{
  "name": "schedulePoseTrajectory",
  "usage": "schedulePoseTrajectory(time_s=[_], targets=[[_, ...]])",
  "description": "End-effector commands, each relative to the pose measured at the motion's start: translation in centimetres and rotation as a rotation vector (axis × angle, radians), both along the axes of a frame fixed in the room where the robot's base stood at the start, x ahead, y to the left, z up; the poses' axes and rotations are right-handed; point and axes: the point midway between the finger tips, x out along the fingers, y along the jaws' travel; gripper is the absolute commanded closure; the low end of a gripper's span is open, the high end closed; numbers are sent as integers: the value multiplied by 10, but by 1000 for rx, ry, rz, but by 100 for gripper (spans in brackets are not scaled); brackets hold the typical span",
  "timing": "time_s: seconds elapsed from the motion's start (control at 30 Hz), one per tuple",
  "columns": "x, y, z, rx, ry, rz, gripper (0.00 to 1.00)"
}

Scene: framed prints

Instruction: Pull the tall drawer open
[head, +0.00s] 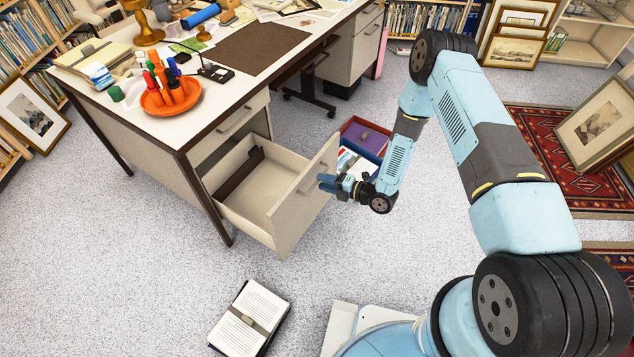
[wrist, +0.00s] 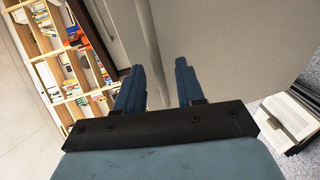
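The tall drawer (head: 248,190) stands well out from the lower part of the desk's near pedestal, and its empty inside shows. Its pale front panel (head: 292,222) faces my arm and fills much of the wrist view (wrist: 225,35). My gripper (head: 327,183) is at the outer side of that panel, near its upper part. In the wrist view, the two blue fingers of my gripper (wrist: 160,68) are apart. The drawer's pale bar handle (wrist: 149,45) runs into the gap between them. A gap shows beside the bar, and I cannot tell whether either finger touches it.
A shallower shut drawer (head: 235,118) is above the open one. The desk top (head: 215,112) holds an orange tray of markers (head: 170,98). A strapped bundle of papers (head: 250,318) lies on the floor in front. A box (head: 366,138) stands behind my gripper. Carpet left of the bundle is clear.

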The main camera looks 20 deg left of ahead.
Motion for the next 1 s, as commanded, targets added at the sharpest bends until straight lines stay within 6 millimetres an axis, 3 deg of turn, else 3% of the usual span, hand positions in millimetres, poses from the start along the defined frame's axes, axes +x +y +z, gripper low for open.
schedulePoseTrajectory(time_s=[0.6,0.8,1.0], targets=[[-24,-103,21,-1,2,1,62],[-28,-122,24,-1,3,2,62],[-29,-126,25,0,3,3,62]])
